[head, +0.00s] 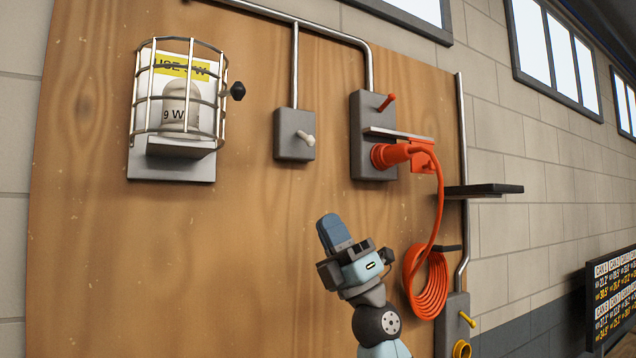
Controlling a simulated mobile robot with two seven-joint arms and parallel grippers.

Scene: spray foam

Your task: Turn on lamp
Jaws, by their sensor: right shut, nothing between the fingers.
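A caged lamp (181,112) is mounted at the upper left of the wooden board, its bulb behind wire bars and looking unlit. A grey switch box (294,146) with a small pale lever (306,138) sits to its right. Further right is a grey outlet box (366,110) with a red lever (386,102) above an orange plug (392,155) that appears seated in it. My right gripper (335,228) is below the boxes, pointing up, its fingers together, empty and apart from everything. My left gripper is not in view.
An orange coiled cable (428,285) hangs right of my right gripper. A dark shelf (482,191) juts out at the right. A lower box (455,325) has yellow fittings. The board left of my gripper is bare.

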